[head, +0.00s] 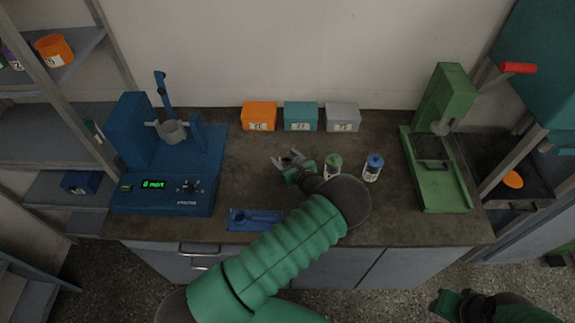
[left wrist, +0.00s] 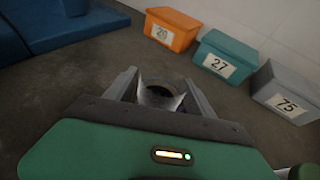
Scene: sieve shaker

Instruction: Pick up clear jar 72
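My left gripper (head: 288,158) is over the middle of the bench, its two grey fingers spread apart. In the left wrist view a small round vessel with a dark opening and a pale front, perhaps the clear jar (left wrist: 160,97), stands between the fingers (left wrist: 162,88). I cannot tell whether they touch it, and I cannot read any number on it. In the head view the gripper largely hides this spot. A jar with a green lid (head: 333,161) and a jar with a blue lid (head: 374,163) stand right of the gripper. My right gripper (head: 447,303) is low at the right, away from the bench.
Orange (head: 259,115), teal (head: 300,115) and grey (head: 342,117) boxes line the wall behind. A blue machine (head: 130,145) stands left, a green press (head: 445,180) right. A blue tray (head: 270,223) lies at the front edge. The bench between blue machine and gripper is clear.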

